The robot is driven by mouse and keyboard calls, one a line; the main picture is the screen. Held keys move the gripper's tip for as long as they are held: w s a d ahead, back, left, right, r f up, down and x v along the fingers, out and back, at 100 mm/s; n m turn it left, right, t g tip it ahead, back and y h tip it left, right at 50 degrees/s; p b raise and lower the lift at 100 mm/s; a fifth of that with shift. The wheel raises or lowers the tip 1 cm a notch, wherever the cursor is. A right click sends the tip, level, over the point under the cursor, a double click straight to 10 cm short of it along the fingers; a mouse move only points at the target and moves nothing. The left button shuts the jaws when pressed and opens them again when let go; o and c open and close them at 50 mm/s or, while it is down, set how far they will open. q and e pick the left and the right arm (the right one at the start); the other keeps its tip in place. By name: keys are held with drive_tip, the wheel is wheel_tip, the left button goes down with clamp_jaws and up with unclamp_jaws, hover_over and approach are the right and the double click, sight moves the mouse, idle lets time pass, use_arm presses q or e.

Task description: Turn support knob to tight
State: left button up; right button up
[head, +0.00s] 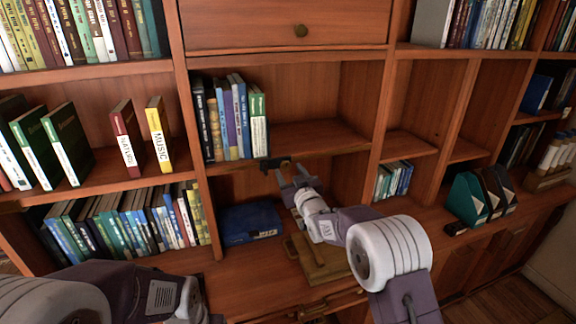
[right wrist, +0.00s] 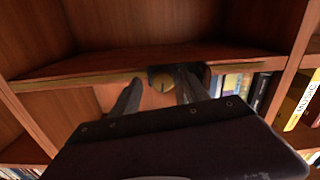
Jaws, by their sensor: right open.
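The support knob (right wrist: 162,84) is a small round brass disc with a dark line across it. It sits on a black bracket (head: 273,163) at the underside of the middle shelf's front edge. In the right wrist view it shows between my two right fingers, nearer the right one. My right gripper (head: 292,172) is open just in front of the bracket; it also shows in the right wrist view (right wrist: 160,79). I cannot tell whether a finger touches the knob. My left arm shows at the lower left; its gripper is out of view.
Several upright books (head: 232,117) stand on the shelf (head: 300,137) above the bracket. A blue book (head: 250,222) lies in the compartment below, left of my right arm. A wooden board-like object (head: 325,262) lies under my right arm. The shelf's right half is clear.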

drive_tip(key=shift+w+a+r, duration=0.2)
drive_tip(key=shift+w+a, duration=0.1)
drive_tip(key=shift+w, duration=0.15)
drive_tip(key=shift+w+a, duration=0.1)
drive_tip(key=shift+a, duration=0.1)
drive_tip(key=shift+w+d, duration=0.1)
drive_tip(key=shift+w, duration=0.1)
drive_tip(key=c, duration=0.3)
clamp_jaws()
drive_tip(key=shift+f, duration=0.1)
